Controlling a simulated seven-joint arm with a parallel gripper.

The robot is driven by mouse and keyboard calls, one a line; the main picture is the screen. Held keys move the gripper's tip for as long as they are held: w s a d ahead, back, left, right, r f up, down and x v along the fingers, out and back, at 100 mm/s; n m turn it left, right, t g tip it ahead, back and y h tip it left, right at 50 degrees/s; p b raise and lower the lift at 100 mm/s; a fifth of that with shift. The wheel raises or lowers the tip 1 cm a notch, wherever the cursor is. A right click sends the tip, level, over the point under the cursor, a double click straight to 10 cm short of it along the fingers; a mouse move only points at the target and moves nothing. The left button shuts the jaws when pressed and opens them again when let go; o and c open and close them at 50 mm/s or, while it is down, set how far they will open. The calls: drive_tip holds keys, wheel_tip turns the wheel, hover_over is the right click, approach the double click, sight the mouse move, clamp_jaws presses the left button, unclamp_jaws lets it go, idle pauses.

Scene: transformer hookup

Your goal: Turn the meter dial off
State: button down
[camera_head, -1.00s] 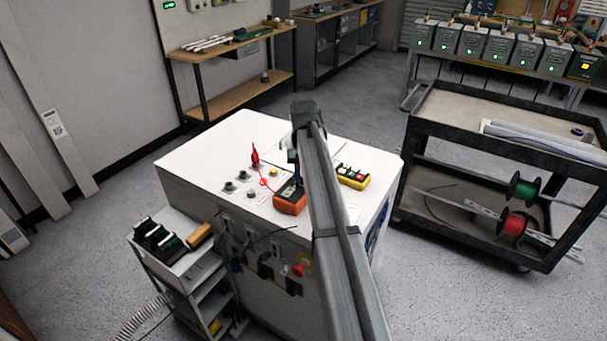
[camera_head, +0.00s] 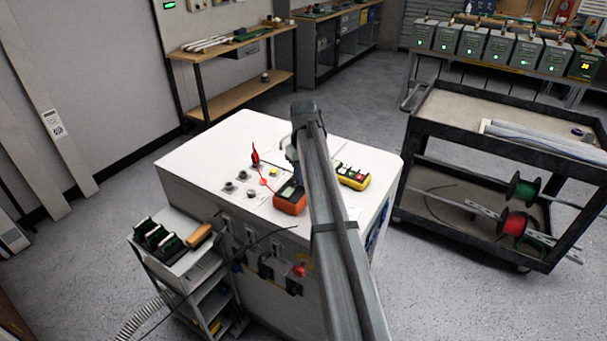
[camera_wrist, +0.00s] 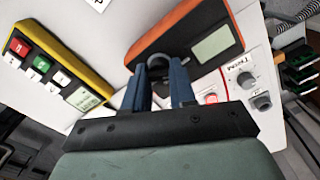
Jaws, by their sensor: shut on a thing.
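The orange meter (camera_head: 290,199) lies on the white cabinet top, partly hidden by my arm in the head view. In the wrist view the meter (camera_wrist: 178,32) shows its dark face, a grey display and a round grey dial (camera_wrist: 158,62). My gripper (camera_wrist: 160,70) is over the meter, with its two blue fingers at either side of the dial and shut on it. The dial's pointer mark cannot be made out. In the head view my gripper (camera_head: 292,152) is small and mostly hidden behind my arm.
A yellow box with red, green and white buttons (camera_head: 352,176) sits to the right of the meter. A red probe (camera_head: 255,158) and its lead lie to the left. Black knobs (camera_head: 230,187) stand nearby. A dark cart (camera_head: 470,140) is at the right.

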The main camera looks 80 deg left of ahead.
drive_tip(key=c, duration=0.9)
unclamp_jaws()
drive_tip(key=shift+r, duration=0.1)
wheel_tip(320, 180, up, 14)
drive_tip(key=shift+f, duration=0.2)
